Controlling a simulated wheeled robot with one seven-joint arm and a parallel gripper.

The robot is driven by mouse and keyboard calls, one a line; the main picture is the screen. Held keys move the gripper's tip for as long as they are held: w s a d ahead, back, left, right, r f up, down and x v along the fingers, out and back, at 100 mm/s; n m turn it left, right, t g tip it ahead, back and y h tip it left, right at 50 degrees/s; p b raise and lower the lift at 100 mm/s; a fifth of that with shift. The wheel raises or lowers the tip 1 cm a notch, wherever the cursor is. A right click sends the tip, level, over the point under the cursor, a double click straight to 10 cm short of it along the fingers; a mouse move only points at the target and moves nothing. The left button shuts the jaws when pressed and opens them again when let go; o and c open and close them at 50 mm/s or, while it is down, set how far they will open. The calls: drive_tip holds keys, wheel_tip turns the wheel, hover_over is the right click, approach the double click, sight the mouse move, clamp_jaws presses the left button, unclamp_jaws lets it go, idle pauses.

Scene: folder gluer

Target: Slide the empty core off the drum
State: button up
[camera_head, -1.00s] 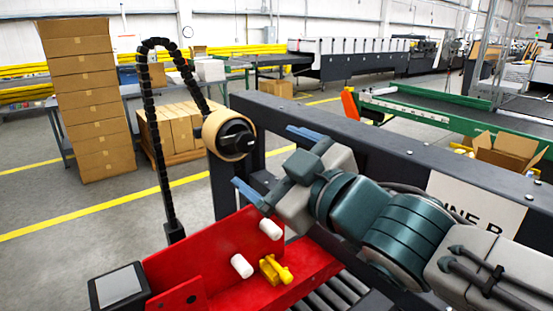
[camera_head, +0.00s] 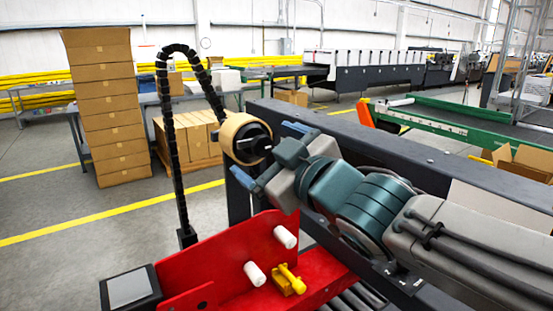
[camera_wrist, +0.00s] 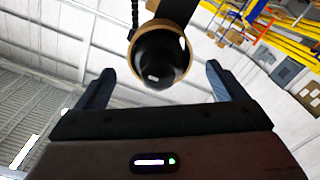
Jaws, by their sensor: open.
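The tan core (camera_head: 233,127) sits around the black drum (camera_head: 250,143) on the dark frame. In the wrist view the core (camera_wrist: 134,50) shows as a tan ring around the black drum (camera_wrist: 160,58), whose end faces my camera. My gripper (camera_head: 262,155) is at the right of the drum in the head view, with its fingers apart. In the wrist view my gripper (camera_wrist: 153,85) has one blue finger on each side below the drum end, with nothing between them. The core's far side is hidden.
A dark beam (camera_head: 360,140) runs behind my arm. A red bracket (camera_head: 230,262) with two white rollers (camera_head: 285,237) and a yellow part (camera_head: 289,280) stands below. A black cable chain (camera_head: 170,130) rises left of the drum. Stacked cartons (camera_head: 108,110) stand farther left.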

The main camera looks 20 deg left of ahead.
sight(248, 138)
drive_tip(key=shift+b+x, duration=0.4)
drive_tip(key=shift+x, duration=2.25)
drive_tip(key=shift+w+a, duration=0.45)
drive_tip(key=shift+a, duration=0.1)
drive_tip(key=shift+a, duration=0.1)
drive_tip(key=c, duration=1)
drive_tip(key=shift+r, duration=0.1)
drive_tip(key=shift+r, duration=0.1)
